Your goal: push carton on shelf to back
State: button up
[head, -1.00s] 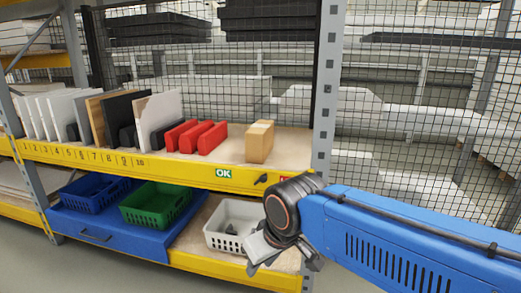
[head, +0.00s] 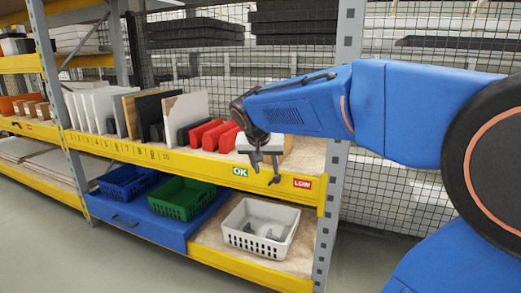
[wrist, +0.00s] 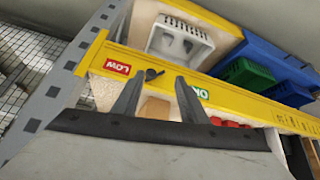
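The cardboard carton (head: 287,146) stands on the upper shelf board (head: 308,152), to the right of the red blocks. My arm and gripper hide most of it in the head view. In the wrist view, part of the carton (wrist: 155,108) shows between my fingers. My gripper (head: 265,175) points down in front of the carton, near the yellow shelf edge. Its two fingers stand apart with nothing held, as the wrist view also shows (wrist: 158,82). I cannot tell whether it touches the carton.
Red blocks (head: 210,133) and upright panels (head: 100,107) stand left of the carton. The yellow beam (head: 215,172) carries OK and LOW labels. A grey post (head: 346,80) rises at right. Below are a white basket (head: 260,228), a green bin (head: 182,197) and a blue bin (head: 127,182).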

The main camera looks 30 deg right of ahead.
aim_at(270, 162)
jog(key=w+d+r+m+h, duration=0.1)
jog(key=w+d, duration=0.1)
jog(key=w, duration=0.3)
jog(key=w+d+r+m, duration=0.1)
jog(key=w+d+m, duration=0.1)
jog(key=w, duration=0.4)
jog(key=x, duration=0.8)
jog(key=shift+w+d, duration=0.15)
jog(key=shift+d, duration=0.4)
jog(key=shift+w+d+f, duration=0.3)
jog(key=shift+w+d, duration=0.3)
jog(key=shift+d, duration=0.25)
jog(key=shift+w+d, duration=0.9)
jog(key=shift+d, duration=0.25)
jog(key=shift+w+d, duration=0.85)
jog(key=shift+d, duration=0.3)
jog(key=shift+w+d, duration=0.9)
jog(key=shift+d, duration=0.25)
jog(key=shift+w+d, duration=0.85)
jog(key=shift+d, duration=0.3)
jog(key=shift+w+d, duration=0.9)
jog(key=shift+d, duration=0.25)
jog(key=shift+w+d, duration=0.85)
jog(key=shift+d, duration=0.3)
